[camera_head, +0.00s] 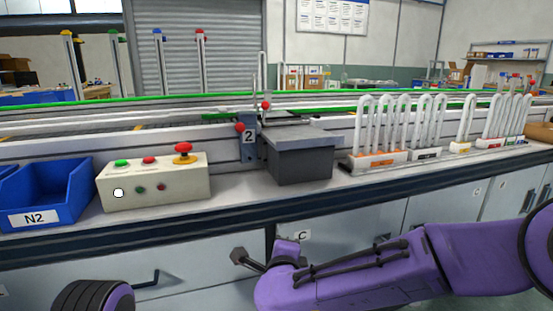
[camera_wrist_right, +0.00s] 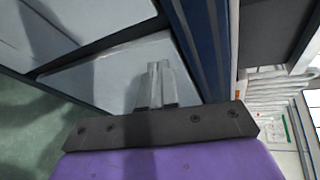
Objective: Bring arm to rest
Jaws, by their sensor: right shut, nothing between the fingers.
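My purple right arm (camera_head: 350,275) comes in from the right, low in front of the bench. Its gripper (camera_head: 238,257) points left, in front of the cabinet doors and below the bench edge. In the right wrist view the two fingers (camera_wrist_right: 158,85) are together with nothing between them. A dark ribbed and purple part of my left arm (camera_head: 92,297) shows at the bottom left. My left gripper is out of view.
The bench holds a blue N2 bin (camera_head: 72,190), a button box (camera_head: 155,185), a grey block station (camera_head: 300,160) and racks of white tubes (camera_head: 375,160). Cabinet doors with handles (camera_head: 146,280) lie below the bench edge (camera_head: 330,205), close behind the right gripper.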

